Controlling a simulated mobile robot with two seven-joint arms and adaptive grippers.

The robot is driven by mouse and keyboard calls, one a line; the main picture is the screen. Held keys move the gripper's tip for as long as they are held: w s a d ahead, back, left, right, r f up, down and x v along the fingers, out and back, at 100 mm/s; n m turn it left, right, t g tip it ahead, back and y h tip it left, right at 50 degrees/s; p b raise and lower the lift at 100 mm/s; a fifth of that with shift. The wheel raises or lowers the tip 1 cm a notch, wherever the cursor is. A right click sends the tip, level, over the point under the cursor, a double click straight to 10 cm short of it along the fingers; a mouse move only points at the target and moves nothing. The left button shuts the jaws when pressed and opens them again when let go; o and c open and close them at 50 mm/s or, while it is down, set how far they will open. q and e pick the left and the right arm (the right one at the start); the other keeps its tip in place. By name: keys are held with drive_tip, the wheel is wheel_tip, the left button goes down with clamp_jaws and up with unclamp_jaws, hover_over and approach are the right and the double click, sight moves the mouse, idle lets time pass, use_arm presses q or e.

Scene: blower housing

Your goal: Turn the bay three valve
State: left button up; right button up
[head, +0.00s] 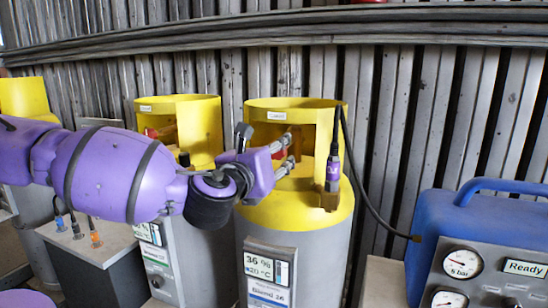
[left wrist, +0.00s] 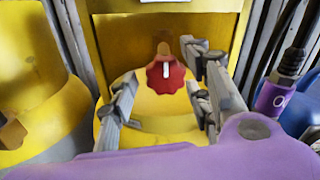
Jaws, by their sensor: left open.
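The red valve knob (left wrist: 166,75) shows in the left wrist view inside the yellow collar, with a white mark on it. In the head view it shows only in part as a red patch (head: 281,152) behind my fingers. It belongs to the grey cylinder (head: 325,250) with the yellow top (head: 262,104). My left gripper (head: 287,152) is open, its fingers at the front opening of the collar. In the left wrist view the two fingers of the gripper (left wrist: 160,100) stand apart on either side of the knob, without visible contact. My right gripper is not in view.
A purple and black connector (head: 333,168) with a black hose stands at the right of the collar. Another yellow-topped cylinder (head: 195,120) stands to the left. A blue case (head: 480,225) with gauges stands at the right. A corrugated wall (head: 400,110) is behind.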

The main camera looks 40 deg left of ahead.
use_arm(q)
drive_tip(key=shift+r, duration=0.1)
drive_tip(key=c, duration=1.1)
